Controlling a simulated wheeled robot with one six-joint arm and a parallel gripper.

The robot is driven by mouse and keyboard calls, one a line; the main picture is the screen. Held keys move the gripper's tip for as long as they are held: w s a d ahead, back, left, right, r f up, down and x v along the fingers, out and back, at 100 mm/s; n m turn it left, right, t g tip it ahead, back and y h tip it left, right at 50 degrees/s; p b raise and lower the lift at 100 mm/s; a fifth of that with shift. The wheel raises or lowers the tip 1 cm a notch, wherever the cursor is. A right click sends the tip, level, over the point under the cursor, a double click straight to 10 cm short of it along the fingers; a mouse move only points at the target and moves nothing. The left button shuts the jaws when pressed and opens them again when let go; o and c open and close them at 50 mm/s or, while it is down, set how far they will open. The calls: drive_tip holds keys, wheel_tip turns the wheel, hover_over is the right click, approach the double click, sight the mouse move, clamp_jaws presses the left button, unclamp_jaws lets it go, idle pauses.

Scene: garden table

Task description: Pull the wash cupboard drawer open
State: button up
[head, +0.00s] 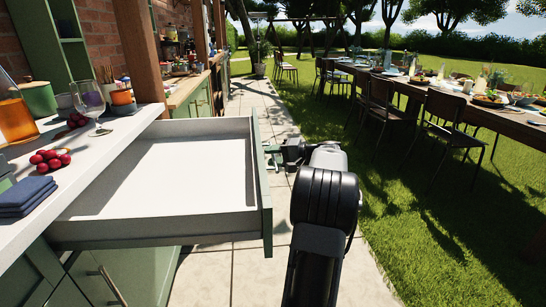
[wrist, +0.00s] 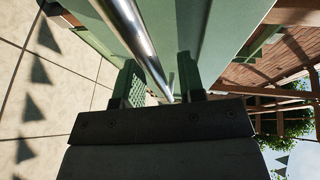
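The wash cupboard drawer (head: 190,165) is pulled far out from under the white counter, and its pale inside is empty. Its green front panel (head: 262,185) faces my arm. My gripper (head: 275,156) is at the outer side of that panel in the head view. In the wrist view, a shiny metal bar handle (wrist: 134,35) runs between the two fingers of my gripper (wrist: 162,85). The fingers stand apart, with a gap visible beside the bar. Whether a finger touches the bar is unclear. Most of the handle is hidden in the head view.
The counter (head: 95,150) holds a wine glass (head: 90,103), red fruit (head: 50,160), folded dark cloths (head: 25,195) and a bottle (head: 14,110). A closed green door with a bar handle (head: 108,285) is below. Paving and grass lie right, with a long dining table (head: 470,112) and chairs beyond.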

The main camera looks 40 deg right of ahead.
drive_tip(key=p+v, duration=0.4)
drive_tip(key=v, duration=1)
drive_tip(key=shift+f, duration=0.1)
idle(0.3)
